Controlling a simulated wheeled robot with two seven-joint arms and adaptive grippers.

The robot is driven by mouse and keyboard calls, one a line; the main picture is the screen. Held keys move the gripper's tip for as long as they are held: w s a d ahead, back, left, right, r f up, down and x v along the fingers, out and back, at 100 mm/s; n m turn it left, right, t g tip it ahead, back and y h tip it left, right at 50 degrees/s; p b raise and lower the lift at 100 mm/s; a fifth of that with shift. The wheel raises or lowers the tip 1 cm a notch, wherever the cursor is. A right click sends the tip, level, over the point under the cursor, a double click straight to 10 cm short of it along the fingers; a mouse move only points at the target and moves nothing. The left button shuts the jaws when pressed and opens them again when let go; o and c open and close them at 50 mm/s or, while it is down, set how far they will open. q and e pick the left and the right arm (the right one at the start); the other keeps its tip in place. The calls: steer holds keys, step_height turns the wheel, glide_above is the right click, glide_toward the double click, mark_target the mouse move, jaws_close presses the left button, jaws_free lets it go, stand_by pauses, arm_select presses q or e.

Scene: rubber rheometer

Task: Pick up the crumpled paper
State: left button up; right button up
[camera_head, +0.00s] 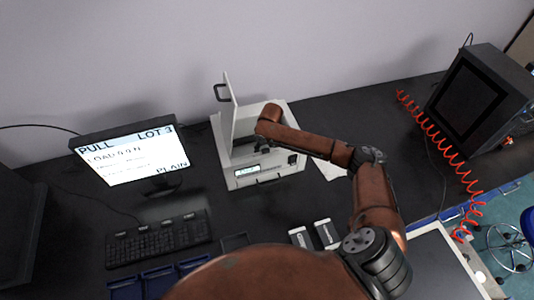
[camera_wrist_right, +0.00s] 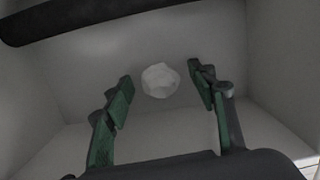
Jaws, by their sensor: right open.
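The crumpled paper (camera_wrist_right: 160,80) is a small white ball inside a pale grey chamber, seen in the right wrist view. My right gripper (camera_wrist_right: 160,88) is open, with its green-padded fingers on either side of the paper in the picture. I cannot tell how far beyond the fingertips the paper lies. In the head view my right arm reaches into the white rheometer (camera_head: 265,175), whose door (camera_head: 230,112) stands open. There the paper is hidden, and my right gripper is mostly hidden at the chamber. My left gripper is not in view.
The chamber walls (camera_wrist_right: 270,80) stand close around my right gripper, and a dark bar (camera_wrist_right: 80,18) crosses above. A monitor (camera_head: 135,155) and keyboard (camera_head: 158,238) are to the left. Two small boxes (camera_head: 327,233) lie in front. A coiled red hose (camera_head: 440,155) hangs at right.

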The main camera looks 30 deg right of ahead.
steer(key=c, duration=0.9)
steer(key=shift+c, duration=0.2)
